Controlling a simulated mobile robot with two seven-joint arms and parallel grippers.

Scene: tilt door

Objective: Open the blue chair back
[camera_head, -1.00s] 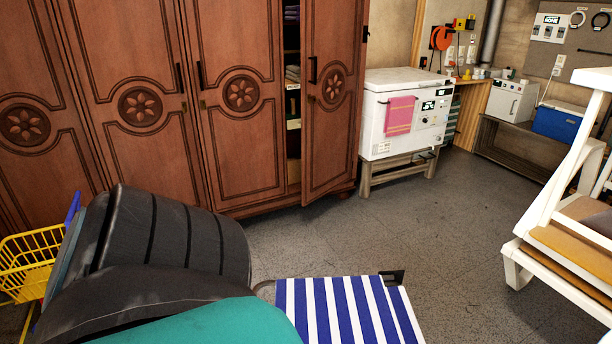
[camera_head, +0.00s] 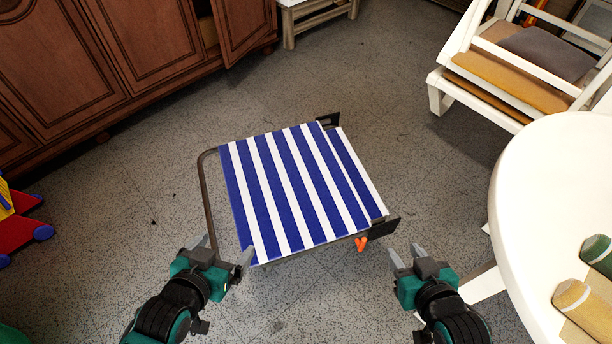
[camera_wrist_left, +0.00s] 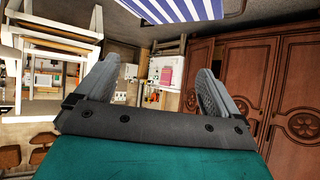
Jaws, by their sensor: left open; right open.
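The blue and white striped folding chair (camera_head: 290,190) stands in the middle of the head view. Its striped back panel (camera_head: 352,175) lies folded down flat along the right side of the seat, with dark brackets at its two ends. My left gripper (camera_head: 222,252) is open and empty at the chair's near left corner. My right gripper (camera_head: 408,256) is open and empty, apart from the chair, below the near bracket. In the left wrist view, the open fingers (camera_wrist_left: 152,90) hold nothing, and part of the striped fabric (camera_wrist_left: 180,8) shows at the top.
A round white table (camera_head: 560,190) is close on the right. Wooden wardrobes (camera_head: 110,70) line the upper left. A red and blue toy (camera_head: 22,222) is at the left edge. Grey floor around the chair is mostly clear.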

